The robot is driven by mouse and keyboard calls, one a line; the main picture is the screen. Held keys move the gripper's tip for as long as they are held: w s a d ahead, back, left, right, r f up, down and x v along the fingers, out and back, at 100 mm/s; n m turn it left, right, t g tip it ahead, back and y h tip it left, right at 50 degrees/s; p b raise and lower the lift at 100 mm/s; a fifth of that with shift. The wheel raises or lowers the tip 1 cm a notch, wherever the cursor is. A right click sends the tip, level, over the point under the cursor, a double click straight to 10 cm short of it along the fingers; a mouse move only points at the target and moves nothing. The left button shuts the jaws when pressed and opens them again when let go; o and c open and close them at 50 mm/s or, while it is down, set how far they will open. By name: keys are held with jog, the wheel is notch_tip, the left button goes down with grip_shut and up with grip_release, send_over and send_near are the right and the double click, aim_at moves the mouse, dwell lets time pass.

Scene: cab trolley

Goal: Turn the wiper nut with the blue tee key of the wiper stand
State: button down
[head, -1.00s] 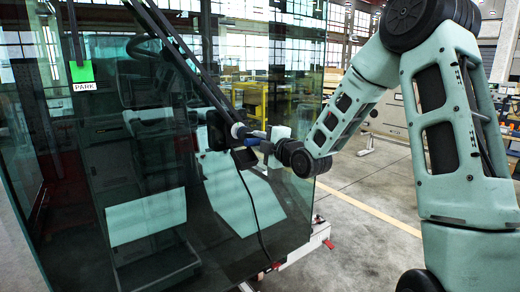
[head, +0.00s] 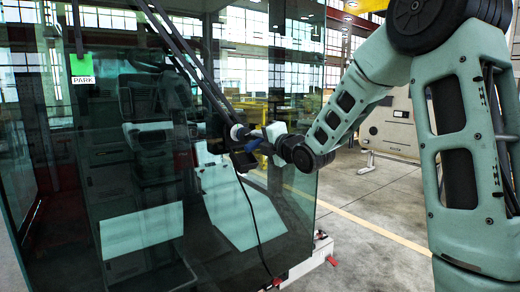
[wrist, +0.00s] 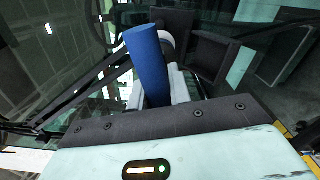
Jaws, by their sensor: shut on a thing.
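The blue tee key (wrist: 150,62) shows its thick blue handle in the wrist view, slanting across the space between my fingers. My gripper (wrist: 160,92) is shut on this handle. In the head view, my gripper (head: 266,136) is at the front of the cab glass, with a bit of blue key (head: 254,145) beside it.
The glass cab (head: 110,170) fills the left. A green and white PARK label (head: 82,68) is on its glass. A black cable (head: 258,225) hangs below the dark box (head: 243,160) by the gripper. Floor at the right is open, with a yellow line.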

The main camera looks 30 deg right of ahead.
aim_at(243, 135)
jog(key=shift+n+b, duration=0.4)
jog(key=shift+n, duration=0.1)
jog(key=shift+f+n+b, duration=0.15)
jog(key=shift+n+b, duration=0.35)
jog(key=shift+b, duration=0.6)
jog(key=n+b, duration=0.3)
jog(key=b, duration=0.3)
jog(key=shift+n, duration=0.3)
jog(key=shift+r+n, duration=0.25)
jog(key=shift+n, duration=0.05)
jog(key=shift+b, duration=1.45)
jog(key=shift+w+b, duration=0.4)
jog(key=shift+w, duration=0.95)
